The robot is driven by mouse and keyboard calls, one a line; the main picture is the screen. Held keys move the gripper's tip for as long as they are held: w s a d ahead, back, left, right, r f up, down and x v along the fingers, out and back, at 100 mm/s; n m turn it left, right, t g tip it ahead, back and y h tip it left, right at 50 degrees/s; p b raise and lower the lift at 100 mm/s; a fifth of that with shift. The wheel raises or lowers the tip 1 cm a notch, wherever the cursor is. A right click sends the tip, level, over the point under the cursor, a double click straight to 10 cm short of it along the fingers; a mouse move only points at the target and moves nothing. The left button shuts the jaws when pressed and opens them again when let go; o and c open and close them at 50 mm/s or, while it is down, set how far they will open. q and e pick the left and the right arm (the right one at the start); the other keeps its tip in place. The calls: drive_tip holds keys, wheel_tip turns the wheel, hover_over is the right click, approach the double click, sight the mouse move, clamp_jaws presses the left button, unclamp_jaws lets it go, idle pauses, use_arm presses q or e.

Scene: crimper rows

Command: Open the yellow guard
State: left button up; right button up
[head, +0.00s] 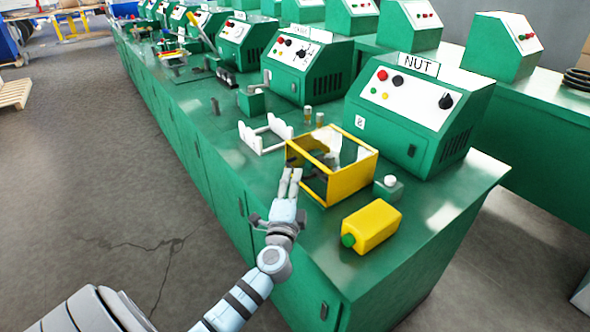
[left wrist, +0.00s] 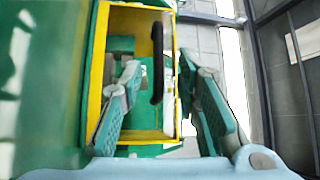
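The yellow guard (head: 349,180) is a box-like frame with open or clear faces on the green bench, in front of the machine labelled NUT. In the left wrist view its yellow frame (left wrist: 97,60) fills the middle left, with a black bar handle (left wrist: 157,62) along its right side. The guard looks closed, though I cannot be sure. My left gripper (head: 291,174) is at the guard's near left side. In the left wrist view its two fingers (left wrist: 160,68) are apart, with the handle between them in the picture; I see no clear contact. My right gripper is not in view.
The NUT machine (head: 418,112) stands behind. The aisle floor is clear.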

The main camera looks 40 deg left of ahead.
use_arm(q)
drive_tip(key=x, duration=0.3)
drive_tip(key=shift+w+a+f, duration=0.15)
drive_tip(key=shift+w, duration=0.2)
drive_tip(key=shift+w+a, duration=0.35)
drive_tip(key=shift+w, duration=0.1)
clamp_jaws()
